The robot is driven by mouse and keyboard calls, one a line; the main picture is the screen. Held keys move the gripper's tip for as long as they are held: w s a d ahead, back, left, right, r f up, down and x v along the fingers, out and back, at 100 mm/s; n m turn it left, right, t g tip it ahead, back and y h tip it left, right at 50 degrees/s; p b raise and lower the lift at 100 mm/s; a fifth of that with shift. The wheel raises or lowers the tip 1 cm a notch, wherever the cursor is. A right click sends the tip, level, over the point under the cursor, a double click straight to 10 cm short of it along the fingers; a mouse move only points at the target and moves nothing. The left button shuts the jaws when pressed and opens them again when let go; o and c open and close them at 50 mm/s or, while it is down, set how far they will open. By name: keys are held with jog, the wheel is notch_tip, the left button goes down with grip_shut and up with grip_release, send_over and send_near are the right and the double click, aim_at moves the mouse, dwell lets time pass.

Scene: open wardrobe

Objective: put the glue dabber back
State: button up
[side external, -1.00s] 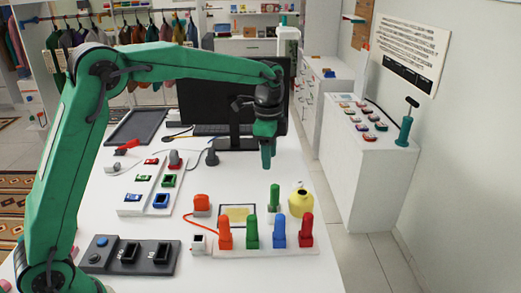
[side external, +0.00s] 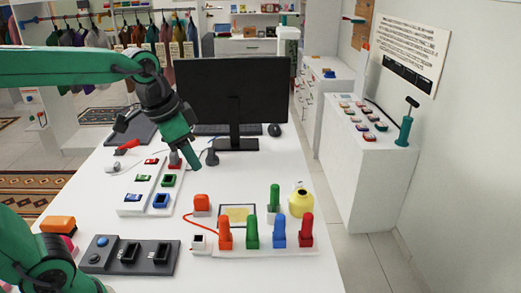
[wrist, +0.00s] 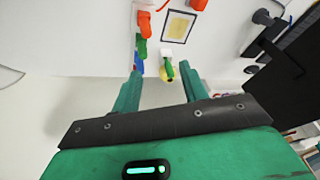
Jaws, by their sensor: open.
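No part is labelled as the glue dabber, so I cannot tell for certain which it is. A green upright handle (side external: 274,196) stands on a small white block beside a round yellow pot (side external: 300,203). In the wrist view the green handle (wrist: 170,70) shows between my fingers but farther off, with the yellow pot (wrist: 163,75) partly hidden behind it. A white rack (side external: 265,250) holds orange, green (side external: 252,233), blue and red handles upright. My gripper (side external: 197,166) is open, empty and tilted above the table, left of these things.
A dark panel with a blue button (side external: 101,241) and a white tray (side external: 131,209) of small pieces are to the left. A monitor (side external: 232,95) stands behind.

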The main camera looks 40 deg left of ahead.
jog(key=s+a+f+n+t, duration=0.1)
jog(key=s+f+n, duration=0.2)
jog(key=s, duration=0.5)
jog(key=shift+s+f+n+t, duration=0.3)
jog(key=shift+s+n, duration=0.1)
jog(key=shift+n, duration=0.1)
